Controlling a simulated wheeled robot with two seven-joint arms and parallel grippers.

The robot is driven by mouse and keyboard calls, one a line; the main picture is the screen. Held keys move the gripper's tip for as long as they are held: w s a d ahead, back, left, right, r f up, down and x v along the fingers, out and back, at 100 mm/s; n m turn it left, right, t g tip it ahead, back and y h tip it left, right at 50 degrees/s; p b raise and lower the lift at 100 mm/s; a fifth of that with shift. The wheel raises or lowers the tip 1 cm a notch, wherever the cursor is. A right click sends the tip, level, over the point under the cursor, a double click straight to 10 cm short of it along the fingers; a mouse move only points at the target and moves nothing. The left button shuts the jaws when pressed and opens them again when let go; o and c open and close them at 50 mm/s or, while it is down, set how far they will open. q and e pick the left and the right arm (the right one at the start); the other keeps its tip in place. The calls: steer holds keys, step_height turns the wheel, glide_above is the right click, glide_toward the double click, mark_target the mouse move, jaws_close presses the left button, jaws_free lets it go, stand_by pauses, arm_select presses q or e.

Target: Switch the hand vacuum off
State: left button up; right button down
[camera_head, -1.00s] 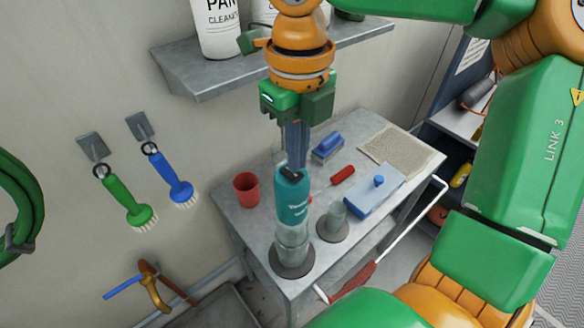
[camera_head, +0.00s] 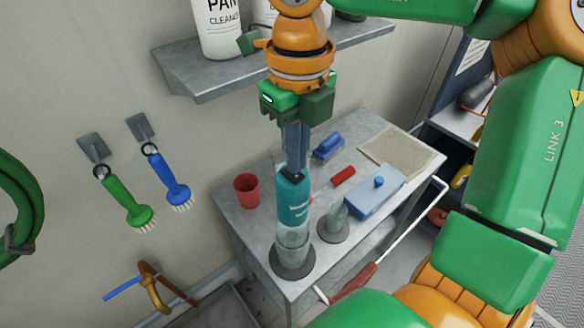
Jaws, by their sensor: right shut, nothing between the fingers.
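The hand vacuum (camera_head: 293,199) has a teal body and a clear lower part. It stands upright on a dark round base at the front left corner of the grey cart. My right gripper (camera_head: 296,168) points down from above, shut and empty, with its fingertips at the top of the vacuum. I cannot tell whether the tips touch it. The switch is not clear to see; the fingertips hide part of the top. My left gripper is not in view.
Two brushes hang on the wall. A shelf (camera_head: 205,82) with bottles is behind my right arm.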

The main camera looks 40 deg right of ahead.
mark_target(297, 176)
steer(key=shift+f+b, duration=0.85)
steer(key=shift+f, duration=0.1)
stand_by(0.8)
step_height(297, 176, up, 5)
steer(key=p, duration=0.4)
steer(key=shift+r+p, duration=0.2)
steer(key=shift+p, duration=0.15)
steer(key=shift+r, duration=0.2)
steer(key=shift+r+b, duration=0.3)
steer(key=shift+r, duration=0.35)
